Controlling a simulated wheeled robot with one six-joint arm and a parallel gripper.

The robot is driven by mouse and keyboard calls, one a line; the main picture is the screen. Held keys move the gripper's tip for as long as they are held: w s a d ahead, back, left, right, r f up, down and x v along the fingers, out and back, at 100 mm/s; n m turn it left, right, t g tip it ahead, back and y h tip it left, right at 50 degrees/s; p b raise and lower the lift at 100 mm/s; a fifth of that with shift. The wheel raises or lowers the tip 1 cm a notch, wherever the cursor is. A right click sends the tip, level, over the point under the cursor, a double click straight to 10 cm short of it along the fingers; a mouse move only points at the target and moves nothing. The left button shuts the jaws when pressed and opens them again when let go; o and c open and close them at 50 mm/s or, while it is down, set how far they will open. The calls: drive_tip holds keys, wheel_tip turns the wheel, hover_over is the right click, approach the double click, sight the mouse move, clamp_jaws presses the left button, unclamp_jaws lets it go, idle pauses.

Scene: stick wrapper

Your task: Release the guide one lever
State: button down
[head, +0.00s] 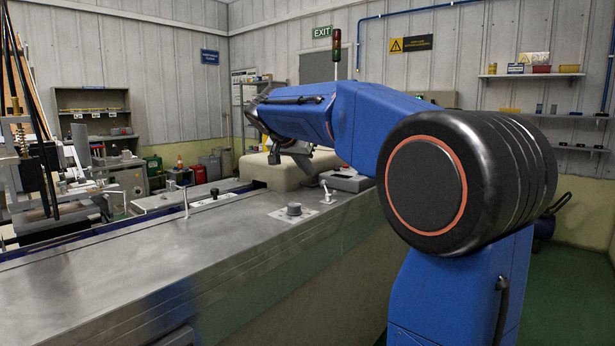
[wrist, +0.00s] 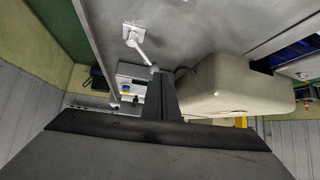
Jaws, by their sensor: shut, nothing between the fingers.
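A small light-coloured lever (head: 327,190) stands up from the metal deck just left of a grey box. In the wrist view a lever (wrist: 143,48) on a pale square base leans toward my gripper; its lower end lies close to the dark finger. No label tells which guide it belongs to. My gripper (head: 304,160) hangs from the blue arm above the deck, behind and left of the lever in the head view. In the wrist view my gripper (wrist: 160,97) is dark, shut and empty. I cannot tell whether it touches the lever.
A beige rounded cover (wrist: 225,88) stands right beside my gripper. A grey box (head: 348,180) sits right of the lever. A dark round knob (head: 294,210) and a thin upright pin (head: 186,203) stand on the metal deck (head: 150,270), whose near part is clear.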

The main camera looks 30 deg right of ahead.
drive_tip(key=v, duration=0.8)
drive_tip(key=shift+w+a+r, duration=0.2)
drive_tip(key=shift+w+a, duration=0.1)
drive_tip(key=shift+a, duration=0.1)
